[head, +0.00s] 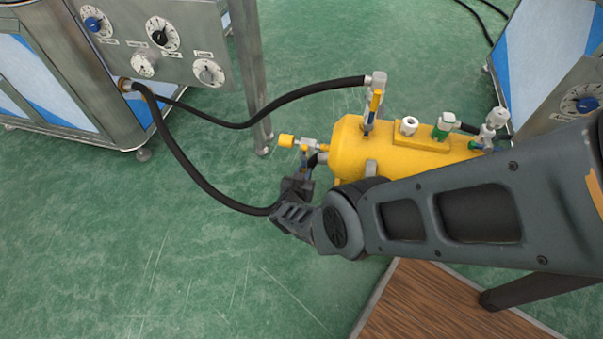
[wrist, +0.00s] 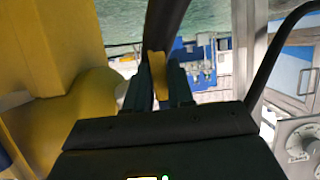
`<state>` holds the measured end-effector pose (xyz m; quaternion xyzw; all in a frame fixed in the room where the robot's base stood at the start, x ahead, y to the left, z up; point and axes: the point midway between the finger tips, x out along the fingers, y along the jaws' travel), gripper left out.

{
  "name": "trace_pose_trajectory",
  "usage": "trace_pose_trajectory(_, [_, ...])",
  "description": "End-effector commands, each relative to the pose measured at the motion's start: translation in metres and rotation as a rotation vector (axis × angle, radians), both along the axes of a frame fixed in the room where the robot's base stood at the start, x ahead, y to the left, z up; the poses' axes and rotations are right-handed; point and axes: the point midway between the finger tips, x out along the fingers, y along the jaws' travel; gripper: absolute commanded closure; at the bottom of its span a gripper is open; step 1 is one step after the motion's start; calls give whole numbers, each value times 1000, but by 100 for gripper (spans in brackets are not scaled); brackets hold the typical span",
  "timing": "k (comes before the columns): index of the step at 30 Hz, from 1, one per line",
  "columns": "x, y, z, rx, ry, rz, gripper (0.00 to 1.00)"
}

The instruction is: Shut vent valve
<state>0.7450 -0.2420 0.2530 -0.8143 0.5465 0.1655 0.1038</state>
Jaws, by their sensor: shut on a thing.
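A yellow tank (head: 395,150) lies on its side, with fittings along its top and at its left end. My gripper (head: 300,183) is at the tank's left end, just below a small silver valve with a yellow end piece (head: 287,141). In the wrist view my gripper (wrist: 158,88) is shut on a narrow yellow handle (wrist: 158,72), with a finger on each side. Another valve with an upright yellow handle (head: 375,104) stands on top of the tank. No label shows which one is the vent valve. My fingers partly hide the held handle.
A black hose (head: 170,155) runs from the steel panel (head: 150,45) at the left to near my gripper. A second hose (head: 300,95) reaches the top valve. A wooden board (head: 425,305) lies below; green floor is open at lower left.

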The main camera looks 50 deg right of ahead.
Motion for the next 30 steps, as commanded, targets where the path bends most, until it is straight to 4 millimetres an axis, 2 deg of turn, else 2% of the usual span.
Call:
trace_pose_trajectory(11, [-2, -1, -1, -1, 6, -4, 100])
trace_pose_trajectory(12, [-2, -1, -1, -1, 6, -4, 77])
trace_pose_trajectory(18, [-2, -1, -1, -2, 4, -3, 57])
trace_pose_trajectory(26, [-1, 0, 1, -2, 4, -2, 56])
trace_pose_trajectory(30, [-4, 9, 7, 0, 5, 1, 56])
